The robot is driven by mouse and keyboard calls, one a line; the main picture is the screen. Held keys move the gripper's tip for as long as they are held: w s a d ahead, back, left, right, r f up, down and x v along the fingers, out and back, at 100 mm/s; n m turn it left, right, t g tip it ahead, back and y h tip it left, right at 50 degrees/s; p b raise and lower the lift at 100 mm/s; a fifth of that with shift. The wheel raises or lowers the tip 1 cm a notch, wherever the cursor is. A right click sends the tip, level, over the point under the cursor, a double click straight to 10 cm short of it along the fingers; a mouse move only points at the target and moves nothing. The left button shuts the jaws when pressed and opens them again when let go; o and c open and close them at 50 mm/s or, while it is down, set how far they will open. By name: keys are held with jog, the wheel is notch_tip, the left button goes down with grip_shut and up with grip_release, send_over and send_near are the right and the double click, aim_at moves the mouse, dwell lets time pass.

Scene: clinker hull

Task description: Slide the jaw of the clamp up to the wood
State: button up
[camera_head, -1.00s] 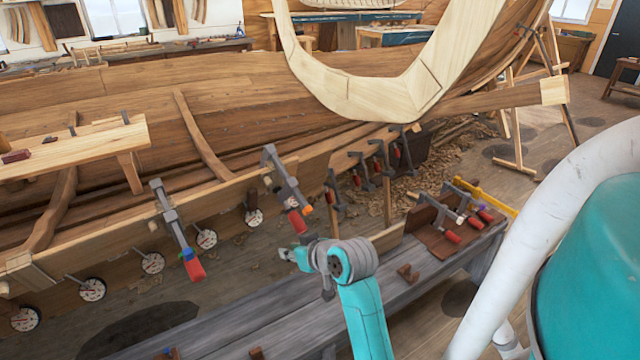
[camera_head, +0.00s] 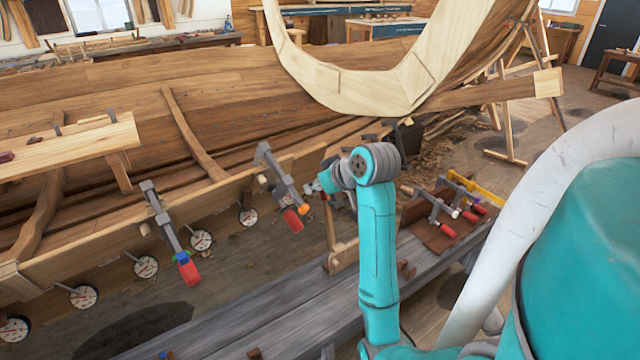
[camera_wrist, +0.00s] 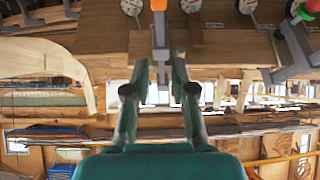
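The clamp (camera_head: 282,180) hangs over the plank edge (camera_head: 225,192) of the hull, its grey bar slanting down to an orange end. A red handle (camera_head: 292,220) sits beside the bar's lower end. My gripper (camera_head: 318,187) is just right of the bar near the orange end. In the wrist view, my gripper (camera_wrist: 160,68) has its two fingers apart, with the clamp's grey bar (camera_wrist: 160,38) and orange end in line with the gap. I cannot tell whether the fingers touch the clamp. The jaw's contact with the wood is not clear.
Another clamp (camera_head: 168,228) with a red handle hangs on the plank to the left. Several round dials (camera_head: 145,266) line the plank below. A grey bench (camera_head: 260,310) stands in front, with more clamps (camera_head: 440,215) on its right part. A pale curved frame (camera_head: 370,92) rises behind.

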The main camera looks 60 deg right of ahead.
aim_at(290, 186)
jog(key=shift+x, duration=5.75)
jog(key=shift+c, duration=0.4)
jog(key=shift+w+d+r, duration=0.2)
jog(key=shift+w, duration=0.25)
jog(key=shift+w+d+r, duration=0.15)
jog(key=shift+w+d, duration=0.05)
jog(key=shift+w, duration=0.25)
jog(key=shift+w+d+r, duration=0.3)
jog(key=shift+w+r, duration=0.35)
jog(key=shift+w, duration=0.05)
jog(key=shift+s+f, duration=0.1)
jog(key=shift+s, duration=0.05)
jog(key=shift+s+a+f, duration=0.1)
jog(key=shift+s+a, duration=0.1)
jog(key=shift+s, duration=0.2)
jog(key=shift+o, duration=1.2)
